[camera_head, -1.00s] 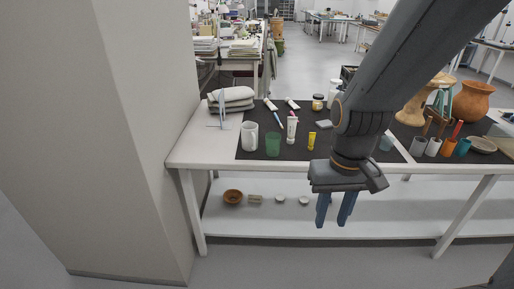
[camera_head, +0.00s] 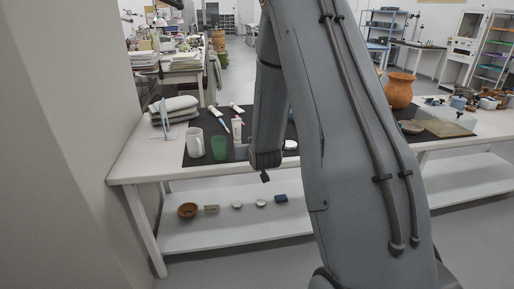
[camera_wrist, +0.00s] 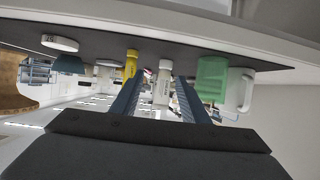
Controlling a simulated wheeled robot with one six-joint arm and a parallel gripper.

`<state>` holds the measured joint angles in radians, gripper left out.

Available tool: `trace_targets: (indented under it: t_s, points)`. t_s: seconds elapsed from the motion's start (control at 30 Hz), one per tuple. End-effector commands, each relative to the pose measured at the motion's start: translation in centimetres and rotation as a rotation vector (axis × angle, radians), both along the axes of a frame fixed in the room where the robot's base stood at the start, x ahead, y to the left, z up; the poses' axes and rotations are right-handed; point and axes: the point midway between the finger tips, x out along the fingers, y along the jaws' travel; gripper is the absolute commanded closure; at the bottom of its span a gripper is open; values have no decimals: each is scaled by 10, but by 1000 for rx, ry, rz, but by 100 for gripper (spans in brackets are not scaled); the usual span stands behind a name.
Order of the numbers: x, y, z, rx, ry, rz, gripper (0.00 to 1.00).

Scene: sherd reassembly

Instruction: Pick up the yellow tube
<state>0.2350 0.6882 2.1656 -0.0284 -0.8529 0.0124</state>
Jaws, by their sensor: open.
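The yellow tube (camera_wrist: 131,64) shows in the wrist view, just left of my gripper's left finger, which overlaps its edge in the picture. It is hidden behind my arm in the head view. My gripper (camera_wrist: 161,76) is open, with nothing held between its fingers. A white tube (camera_wrist: 163,88) shows beyond the gap between the fingers. In the head view my arm fills the middle, and the fingers cannot be made out clearly.
A green cup (camera_head: 219,147), a white mug (camera_head: 194,143) and the white tube (camera_head: 237,130) stand on the dark mat left of my arm. In the wrist view, the green cup (camera_wrist: 211,78) is close to the right finger. A clay pot (camera_head: 398,91) stands right.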

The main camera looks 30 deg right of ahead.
Motion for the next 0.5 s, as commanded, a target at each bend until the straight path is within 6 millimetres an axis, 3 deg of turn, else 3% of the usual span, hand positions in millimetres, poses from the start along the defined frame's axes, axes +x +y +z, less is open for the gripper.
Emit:
trace_targets:
  t_s: [0.03, 0.2, 0.5]
  points:
    - [11, -16, -12, -15, -70, -17, 59]
    - [30, -49, -13, -64, -282, -51, 59]
    - [38, -69, -13, -107, -416, -67, 59]
